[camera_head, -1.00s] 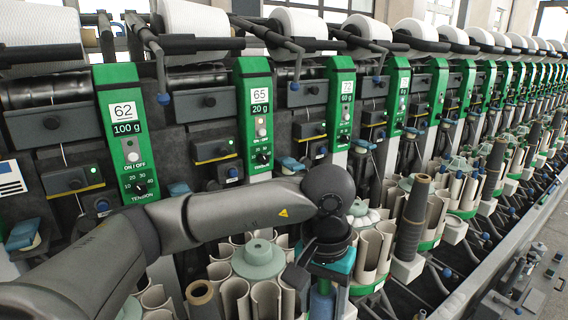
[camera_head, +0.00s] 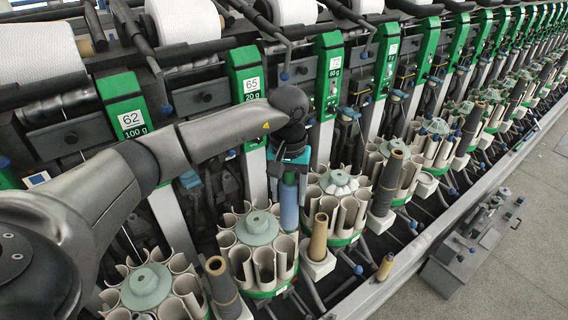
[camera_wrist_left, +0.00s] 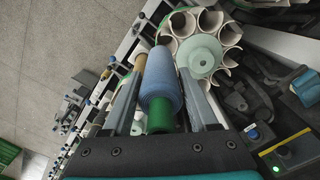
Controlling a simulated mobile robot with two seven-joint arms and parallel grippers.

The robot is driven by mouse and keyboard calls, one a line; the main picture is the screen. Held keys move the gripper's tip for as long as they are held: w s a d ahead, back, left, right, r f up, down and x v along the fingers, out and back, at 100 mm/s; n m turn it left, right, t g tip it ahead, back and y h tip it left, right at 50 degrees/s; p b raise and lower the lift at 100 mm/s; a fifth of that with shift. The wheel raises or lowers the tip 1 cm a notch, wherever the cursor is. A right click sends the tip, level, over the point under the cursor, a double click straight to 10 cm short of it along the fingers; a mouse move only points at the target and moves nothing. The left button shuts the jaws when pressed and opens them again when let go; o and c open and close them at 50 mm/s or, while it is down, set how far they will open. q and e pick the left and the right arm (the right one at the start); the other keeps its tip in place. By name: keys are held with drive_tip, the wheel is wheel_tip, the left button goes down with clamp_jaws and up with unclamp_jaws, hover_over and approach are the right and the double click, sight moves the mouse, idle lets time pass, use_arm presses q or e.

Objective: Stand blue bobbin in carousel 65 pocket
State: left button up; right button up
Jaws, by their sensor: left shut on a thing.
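My left gripper (camera_head: 290,172) points down, shut on the blue bobbin (camera_head: 288,207), which hangs upright. In the left wrist view the bobbin (camera_wrist_left: 160,90) shows blue yarn and a green end between the fingers (camera_wrist_left: 162,112). Carousel 65 (camera_head: 258,230), a ring of cream pockets around a pale green hub, stands below the 65 panel (camera_head: 250,85). The bobbin's lower end is at the ring's right rear side. I cannot tell whether it is above, beside or inside a pocket. The hub (camera_wrist_left: 200,55) and pockets also show in the left wrist view. My right gripper is not in view.
A tan bobbin (camera_head: 319,238) stands close to the right of carousel 65. A dark brown bobbin (camera_head: 221,285) stands to its left, near another carousel (camera_head: 146,288). More carousels continue to the right. A rail (camera_head: 395,275) edges the front; open floor (camera_head: 500,265) lies beyond.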

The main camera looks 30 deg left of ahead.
sight(284, 223)
use_arm(q)
drive_tip(key=shift+w+a+r+p, duration=0.15)
drive_tip(key=shift+a+r+p, duration=0.5)
drive_tip(key=shift+r+p, duration=0.1)
drive_tip(key=shift+f+b, duration=1.05)
drive_tip(key=shift+f, duration=0.95)
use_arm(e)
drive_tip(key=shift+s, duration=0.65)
use_arm(q)
drive_tip(key=shift+b, duration=0.4)
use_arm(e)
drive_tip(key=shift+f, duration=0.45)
use_arm(q)
drive_tip(key=shift+f+b, duration=2.05)
drive_tip(key=shift+f, duration=0.2)
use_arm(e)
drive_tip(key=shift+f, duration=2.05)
use_arm(q)
drive_tip(key=shift+f+b, duration=2.1)
drive_tip(key=shift+f, duration=0.15)
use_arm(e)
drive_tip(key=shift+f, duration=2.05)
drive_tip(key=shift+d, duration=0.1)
